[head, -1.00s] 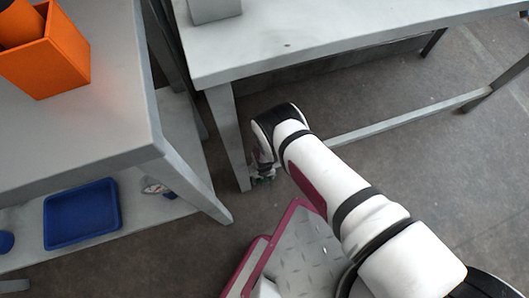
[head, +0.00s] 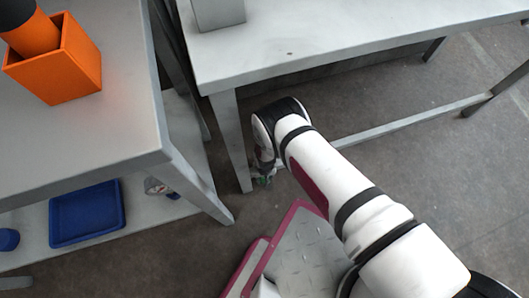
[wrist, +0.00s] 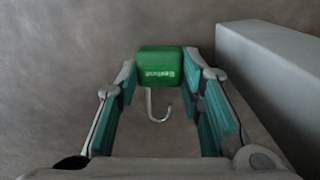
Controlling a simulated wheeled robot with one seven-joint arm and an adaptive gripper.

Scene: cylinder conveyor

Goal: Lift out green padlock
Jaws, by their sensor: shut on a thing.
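The green padlock (wrist: 160,66) with white lettering is between the fingertips of my gripper (wrist: 161,78) in the wrist view. Its metal shackle points back toward the palm and looks hooked open at one end. My gripper is shut on the padlock's body, with teal pads on both sides. In the head view my gripper (head: 263,178) hangs low beside a grey table leg, above the floor. Only a small greenish patch shows there, too small to make out the padlock clearly.
A grey table leg (head: 231,140) stands close to my gripper; a grey beam (wrist: 270,75) fills the wrist view's right side. The left table carries an orange box (head: 60,75) holding a dark-topped cylinder. A blue tray (head: 87,213) lies on its lower shelf. Open floor lies right.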

